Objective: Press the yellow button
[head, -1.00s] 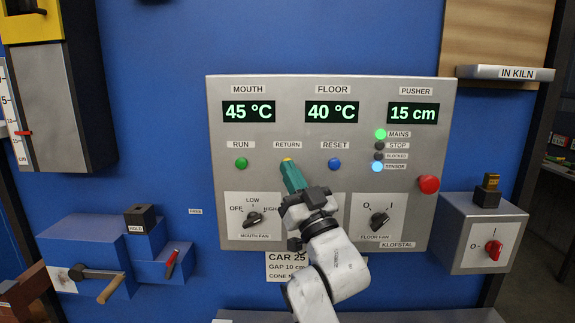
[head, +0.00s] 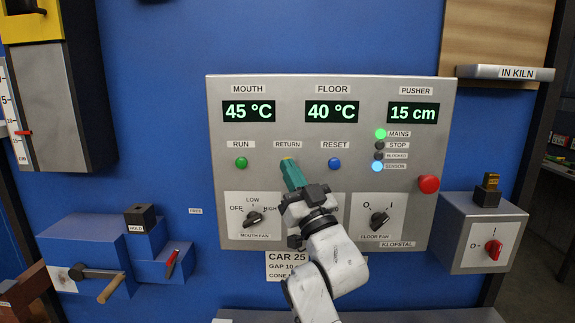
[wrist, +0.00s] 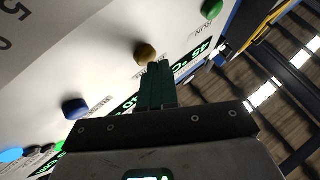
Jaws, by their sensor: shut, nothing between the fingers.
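The yellow button (wrist: 145,52) sits on the grey control panel (head: 300,205), under the RETURN label. In the head view only a small yellow edge of the button (head: 287,159) shows above my fingertips. My gripper (head: 290,170) is shut and empty, its green fingers pointing at the panel. In the wrist view the fingertips (wrist: 157,68) are right at the button's lower edge. I cannot tell whether they touch it.
The green RUN button (head: 241,163) is left of my gripper and the blue RESET button (head: 334,163) is right of it. Fan knobs (head: 253,218) (head: 379,219) sit below. A red button (head: 428,184) is at the panel's right edge.

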